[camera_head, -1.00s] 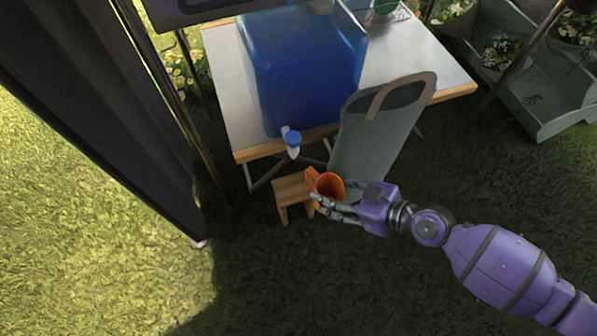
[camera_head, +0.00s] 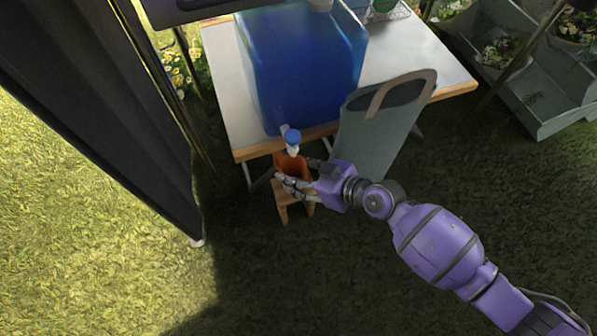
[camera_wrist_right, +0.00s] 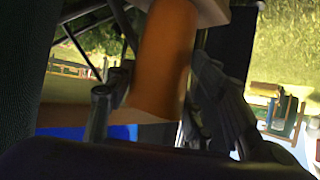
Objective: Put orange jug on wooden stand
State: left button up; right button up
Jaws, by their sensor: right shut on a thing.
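The orange jug (camera_head: 293,167) is held in my right gripper (camera_head: 295,172), with its open top facing up. The jug also fills the middle of the right wrist view (camera_wrist_right: 165,62), between the fingers. The small wooden stand (camera_head: 283,199) is on the grass below the jug and partly hidden by the jug and gripper. The jug appears over the stand's top; I cannot tell whether they touch. My left gripper is not in view.
A blue water container (camera_head: 303,70) sits on a white table (camera_head: 222,75) with a wooden edge. Its blue-capped tap (camera_head: 292,140) hangs just above the jug. A grey bag (camera_head: 372,130) hangs at the table front. Dark cloth (camera_head: 100,110) is at left.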

jog(key=shift+f, duration=0.2)
jog(key=o, duration=1)
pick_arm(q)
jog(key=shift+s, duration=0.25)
pick_arm(e)
jog(key=shift+r, duration=0.1)
jog(key=shift+r, duration=0.1)
jog(key=shift+s+d+r, duration=0.15)
jog(key=shift+d, duration=0.1)
pick_arm(q)
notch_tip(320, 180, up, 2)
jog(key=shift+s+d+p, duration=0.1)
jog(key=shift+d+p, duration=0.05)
jog(key=shift+p, duration=1.05)
pick_arm(e)
jog(key=v, duration=1.1)
jog(key=shift+s+r, duration=0.1)
jog(key=shift+s, duration=0.1)
